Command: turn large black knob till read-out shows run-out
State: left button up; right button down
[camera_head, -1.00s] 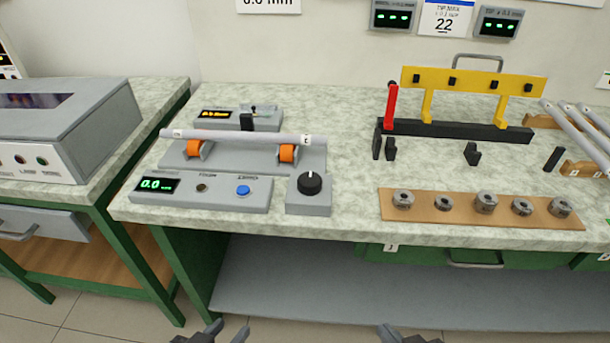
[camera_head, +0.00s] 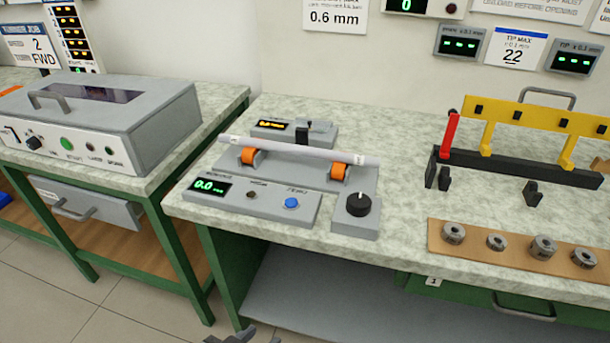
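The large black knob (camera_head: 358,204) sits on a small grey box at the right end of the roller fixture. Its white mark points up. The green read-out (camera_head: 209,187) on the fixture's front panel shows 0.0. A grey rod (camera_head: 297,150) lies across two orange rollers (camera_head: 249,156) above the panel. My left gripper (camera_head: 245,338) is at the bottom edge, below the bench front and well away from the knob. Only its tip area shows, so I cannot tell whether it is open or shut. My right gripper is out of the picture.
A blue button (camera_head: 292,202) is left of the knob. A wooden strip with several metal collars (camera_head: 453,232) lies to the right. A yellow rack with a red lever (camera_head: 449,135) stands behind it. A grey lidded machine (camera_head: 110,115) stands on the left bench.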

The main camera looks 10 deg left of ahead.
aim_at(357, 205)
jog(key=k, duration=1.25)
jog(key=u, duration=0.95)
jog(key=i, duration=1.5)
jog(key=z, duration=0.65)
